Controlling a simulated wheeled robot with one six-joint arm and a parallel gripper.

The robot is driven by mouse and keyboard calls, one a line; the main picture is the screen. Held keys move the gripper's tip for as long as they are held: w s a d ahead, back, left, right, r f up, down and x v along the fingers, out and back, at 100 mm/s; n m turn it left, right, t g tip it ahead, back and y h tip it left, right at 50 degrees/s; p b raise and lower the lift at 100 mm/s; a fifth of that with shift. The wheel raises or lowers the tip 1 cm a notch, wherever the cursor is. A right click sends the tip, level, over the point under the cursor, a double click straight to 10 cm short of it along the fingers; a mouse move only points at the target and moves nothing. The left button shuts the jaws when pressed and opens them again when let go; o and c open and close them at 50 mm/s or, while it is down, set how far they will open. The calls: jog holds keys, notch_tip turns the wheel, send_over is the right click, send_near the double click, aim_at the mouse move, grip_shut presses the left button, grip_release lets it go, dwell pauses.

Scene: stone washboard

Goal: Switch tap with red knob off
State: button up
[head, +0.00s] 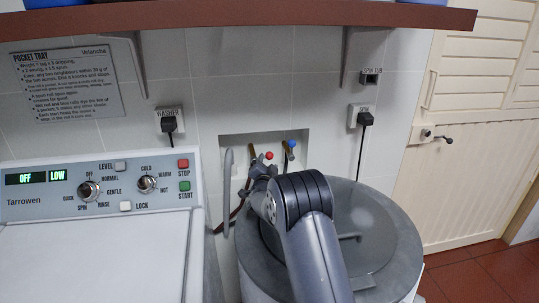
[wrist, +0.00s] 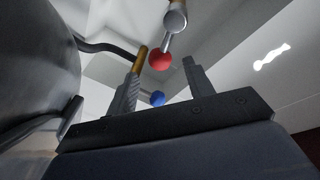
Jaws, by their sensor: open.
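The tap with the red knob (head: 269,155) is in the wall recess behind the grey tub. In the wrist view, the red knob (wrist: 160,62) appears between the fingertips of my gripper (wrist: 164,58), near their ends; contact is not clear. The gripper is open, with a finger on each side in the picture. In the head view, my gripper (head: 257,170) is just left of and below the red knob, partly hidden by my own arm. The tap's body is mostly hidden there.
A second tap's blue knob (head: 291,143) is close to the right; it shows lower in the wrist view (wrist: 158,98). A grey hose (head: 227,180) hangs at the left of the recess. The washer (head: 95,265) and the round tub (head: 395,235) stand below. A shelf (head: 250,17) is above.

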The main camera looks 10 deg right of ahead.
aim_at(269, 158)
jog(key=shift+p+x, duration=0.75)
jog(key=shift+x, duration=2.4)
jog(key=shift+c, duration=0.3)
grip_shut()
